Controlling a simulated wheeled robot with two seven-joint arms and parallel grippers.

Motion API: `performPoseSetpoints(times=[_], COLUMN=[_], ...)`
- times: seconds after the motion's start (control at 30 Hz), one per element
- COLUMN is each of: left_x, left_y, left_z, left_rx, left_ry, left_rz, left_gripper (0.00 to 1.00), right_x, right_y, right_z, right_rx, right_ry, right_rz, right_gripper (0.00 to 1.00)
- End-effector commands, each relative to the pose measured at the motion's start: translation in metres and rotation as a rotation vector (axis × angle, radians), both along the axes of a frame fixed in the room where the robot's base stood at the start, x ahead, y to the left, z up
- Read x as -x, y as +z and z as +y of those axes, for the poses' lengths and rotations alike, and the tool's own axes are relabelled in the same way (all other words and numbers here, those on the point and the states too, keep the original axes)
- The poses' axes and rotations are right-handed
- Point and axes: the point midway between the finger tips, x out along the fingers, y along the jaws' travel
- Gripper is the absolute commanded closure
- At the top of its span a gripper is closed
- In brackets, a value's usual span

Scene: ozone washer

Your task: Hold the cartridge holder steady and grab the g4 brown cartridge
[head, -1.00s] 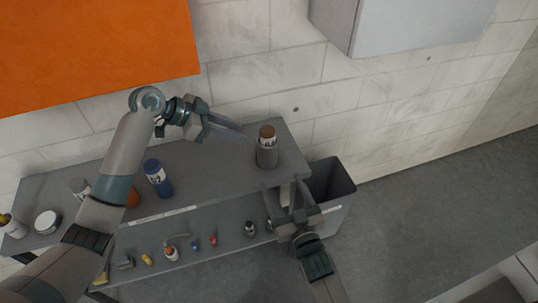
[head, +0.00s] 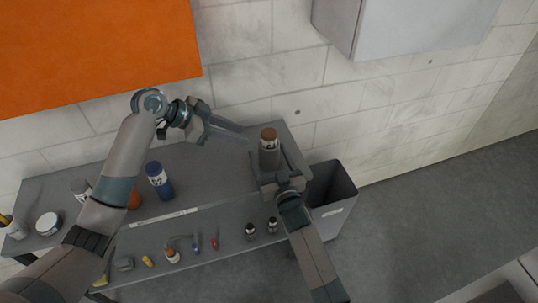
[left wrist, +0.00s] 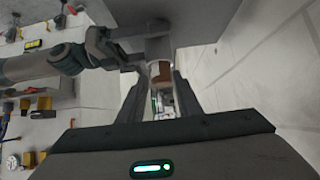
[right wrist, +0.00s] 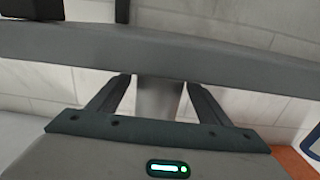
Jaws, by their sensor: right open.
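The brown-topped cartridge (head: 268,134) stands upright in the grey cylindrical cartridge holder (head: 268,158) near the right end of the tabletop. My right gripper (head: 267,181) is open at the near side of the holder. In the right wrist view the holder (right wrist: 160,97) shows between its spread fingers. My left gripper (head: 232,134) is open and empty, to the left of the cartridge and apart from it. In the left wrist view the brown cartridge (left wrist: 161,74) lies beyond and between the open left fingers. Whether the right fingers touch the holder cannot be told.
A blue cartridge (head: 158,181) stands left on the tabletop (head: 215,175), and a white round jar (head: 47,222) farther left. A lower shelf holds several small items. A grey bin (head: 336,190) stands at the right end. An orange cabinet (head: 95,50) hangs above left.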

Motion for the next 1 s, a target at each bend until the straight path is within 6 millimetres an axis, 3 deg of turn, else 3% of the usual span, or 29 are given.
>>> performPoseSetpoints(times=[0.33,0.5,0.53,0.57,0.67,0.7,1.0], left_x=[0.000,0.000,0.000,0.000,0.000,0.000,0.002], left_y=[0.000,0.000,0.000,0.000,0.000,0.000,-0.008], left_z=[0.000,0.000,0.000,0.000,0.000,-0.001,-0.016], left_rx=[0.000,0.000,0.000,0.000,-0.001,-0.004,-0.083], left_ry=[0.000,0.000,0.000,0.000,0.000,0.001,0.025], left_rz=[0.000,0.000,0.000,0.000,0.000,0.001,0.008], left_gripper=[0.69,0.69,0.69,0.69,0.45,0.42,0.42], right_x=[-0.002,-0.002,-0.002,-0.002,-0.001,-0.001,-0.001], right_y=[0.000,0.000,0.000,0.000,0.000,0.000,0.000], right_z=[0.000,0.000,0.000,0.000,0.000,0.000,0.000], right_rx=[0.000,0.001,0.001,0.001,0.001,0.001,0.001], right_ry=[0.000,0.000,0.000,0.000,0.000,0.000,0.000], right_rz=[0.001,0.000,0.000,0.000,0.001,0.001,0.001], right_gripper=[0.31,0.72,0.76,0.76,0.76,0.76,0.76])
